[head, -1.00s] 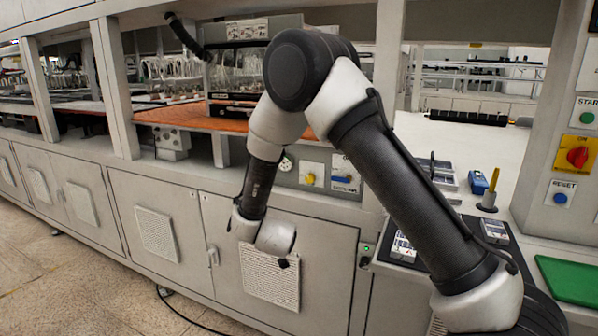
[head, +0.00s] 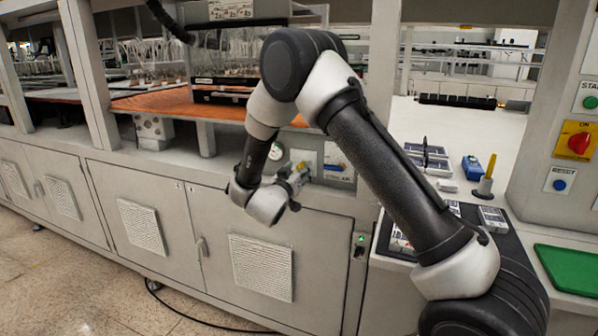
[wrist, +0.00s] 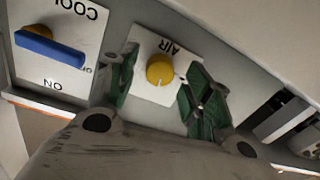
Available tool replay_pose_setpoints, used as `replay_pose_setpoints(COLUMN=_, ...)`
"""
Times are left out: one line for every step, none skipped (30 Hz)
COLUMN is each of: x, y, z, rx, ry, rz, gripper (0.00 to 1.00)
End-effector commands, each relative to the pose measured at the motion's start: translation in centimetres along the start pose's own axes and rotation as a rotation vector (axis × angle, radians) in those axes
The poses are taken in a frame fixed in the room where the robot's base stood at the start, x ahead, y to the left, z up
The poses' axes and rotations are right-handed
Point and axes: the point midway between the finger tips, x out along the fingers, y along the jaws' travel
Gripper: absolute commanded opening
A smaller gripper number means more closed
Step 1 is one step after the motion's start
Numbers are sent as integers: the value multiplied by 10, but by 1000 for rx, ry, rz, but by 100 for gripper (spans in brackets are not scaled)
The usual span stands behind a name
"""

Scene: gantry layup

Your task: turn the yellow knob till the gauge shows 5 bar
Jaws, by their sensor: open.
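The yellow knob (wrist: 160,70) sits on a white plate labelled AIR, upside down in the wrist view. My gripper (wrist: 161,86) is open, with one green-padded finger on each side of the knob and visible gaps between. Whether the fingertips reach down to the knob's depth I cannot tell. In the head view my gripper (head: 297,176) is at the panel and largely covers the knob. The round gauge (head: 277,151) is just left of it on the panel; its reading is too small to make out.
A blue lever (wrist: 50,50) on a plate marked COOL and ON is beside the knob; it also shows in the head view (head: 335,167). Cabinet doors (head: 150,228) are below the panel. A worktop with a green board (head: 568,272) is at right.

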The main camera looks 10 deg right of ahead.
Motion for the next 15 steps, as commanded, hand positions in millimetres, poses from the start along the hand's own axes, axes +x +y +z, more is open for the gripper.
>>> replay_pose_setpoints(x=4, y=0, z=0, rx=0, ry=0, rz=0, gripper=50)
replay_pose_setpoints(x=6, y=0, z=0, rx=0, ry=0, rz=0, gripper=50)
replay_pose_setpoints(x=7, y=0, z=0, rx=0, ry=0, rz=0, gripper=50)
replay_pose_setpoints(x=7, y=0, z=0, rx=0, ry=0, rz=0, gripper=50)
replay_pose_setpoints(x=8, y=0, z=0, rx=0, ry=0, rz=-1, gripper=50)
replay_pose_setpoints(x=8, y=0, z=0, rx=0, ry=0, rz=-1, gripper=50)
replay_pose_setpoints(x=8, y=0, z=0, rx=0, ry=0, rz=-1, gripper=50)
replay_pose_setpoints(x=8, y=0, z=0, rx=0, ry=0, rz=-1, gripper=50)
replay_pose_setpoints(x=8, y=0, z=0, rx=0, ry=0, rz=-1, gripper=50)
replay_pose_setpoints(x=8, y=0, z=0, rx=0, ry=0, rz=-1, gripper=50)
replay_pose_setpoints(x=8, y=0, z=0, rx=0, ry=0, rz=-1, gripper=47)
replay_pose_setpoints(x=7, y=0, z=0, rx=0, ry=0, rz=-1, gripper=39)
replay_pose_setpoints(x=7, y=0, z=0, rx=0, ry=0, rz=-1, gripper=34)
replay_pose_setpoints(x=7, y=0, z=0, rx=0, ry=0, rz=-1, gripper=28)
replay_pose_setpoints(x=7, y=0, z=0, rx=0, ry=0, rz=-1, gripper=21)
